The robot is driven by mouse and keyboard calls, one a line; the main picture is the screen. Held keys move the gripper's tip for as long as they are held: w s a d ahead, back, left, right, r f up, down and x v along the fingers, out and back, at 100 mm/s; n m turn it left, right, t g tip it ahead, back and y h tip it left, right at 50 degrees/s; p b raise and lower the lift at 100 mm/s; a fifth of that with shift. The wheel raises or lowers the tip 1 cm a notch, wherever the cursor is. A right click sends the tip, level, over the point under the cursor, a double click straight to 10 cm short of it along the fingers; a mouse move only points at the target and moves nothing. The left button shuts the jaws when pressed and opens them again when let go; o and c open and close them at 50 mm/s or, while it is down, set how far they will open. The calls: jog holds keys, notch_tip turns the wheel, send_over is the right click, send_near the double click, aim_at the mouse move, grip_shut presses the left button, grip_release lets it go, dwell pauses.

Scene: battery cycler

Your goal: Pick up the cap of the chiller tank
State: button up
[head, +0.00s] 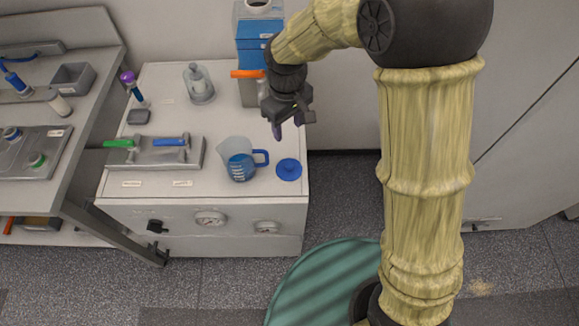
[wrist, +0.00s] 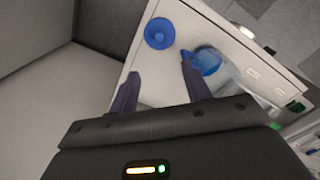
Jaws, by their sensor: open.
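The blue round cap (head: 289,169) lies on the white bench top near its right front corner, beside the jug. In the wrist view the cap (wrist: 158,33) shows as a blue disc with a raised middle, ahead of the fingers. My gripper (head: 288,127) is open and empty, pointing down above the bench, behind the cap and apart from it. In the wrist view the gripper (wrist: 160,84) has bare bench between its fingers. The chiller tank seems to be the blue and grey unit (head: 258,48) at the back right, with a round opening on top.
A measuring jug (head: 238,160) with blue liquid and a blue handle stands just left of the cap. A clear vessel (head: 199,85) stands at the back. Bench right of the cap is narrow, ending at an edge.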

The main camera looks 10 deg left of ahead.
jog(key=shift+f, duration=0.1)
send_over(289, 164)
jog(key=f+p, duration=0.1)
jog(key=f, duration=1.1)
jog(key=shift+s, duration=0.2)
jog(key=shift+w+f+p, duration=0.1)
jog(key=shift+f+p, duration=0.45)
jog(key=shift+f, duration=2.05)
grip_shut()
